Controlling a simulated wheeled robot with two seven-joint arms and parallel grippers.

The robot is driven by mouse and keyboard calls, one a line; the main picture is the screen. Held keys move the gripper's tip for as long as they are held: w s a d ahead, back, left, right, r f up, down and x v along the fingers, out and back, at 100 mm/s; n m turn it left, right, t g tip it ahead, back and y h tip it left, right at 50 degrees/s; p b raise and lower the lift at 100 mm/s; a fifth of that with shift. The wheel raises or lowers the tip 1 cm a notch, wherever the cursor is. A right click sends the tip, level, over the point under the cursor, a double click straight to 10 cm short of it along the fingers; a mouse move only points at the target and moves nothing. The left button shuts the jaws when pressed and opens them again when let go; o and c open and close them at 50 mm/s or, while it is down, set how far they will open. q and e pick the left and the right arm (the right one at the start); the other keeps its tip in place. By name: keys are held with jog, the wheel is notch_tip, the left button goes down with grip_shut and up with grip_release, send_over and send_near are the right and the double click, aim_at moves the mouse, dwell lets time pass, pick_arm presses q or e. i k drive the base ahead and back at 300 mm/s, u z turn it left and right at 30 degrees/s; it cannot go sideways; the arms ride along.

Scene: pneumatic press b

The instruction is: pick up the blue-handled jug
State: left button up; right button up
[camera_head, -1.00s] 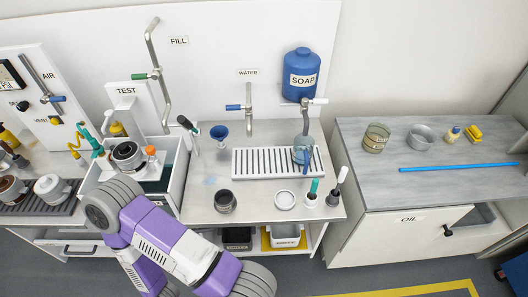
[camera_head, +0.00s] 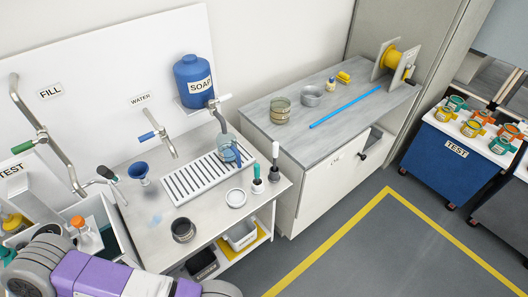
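The blue-handled jug (camera_head: 222,147) is clear and bluish. It stands upright at the right end of the slotted drain tray (camera_head: 187,186), below the soap dispenser's spout. Its blue handle (camera_head: 237,156) faces the front right. A purple and grey arm of mine shows at the lower left, well apart from the jug. Neither gripper's fingers can be seen.
Green-tipped and white-tipped tools (camera_head: 257,181) stand just right of the tray. A dark cup (camera_head: 183,230) and a white dish (camera_head: 236,198) sit in front. A blue TEST cart (camera_head: 443,150) with several vessels stands at right.

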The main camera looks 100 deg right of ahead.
aim_at(229, 153)
jog(key=z, duration=2.15)
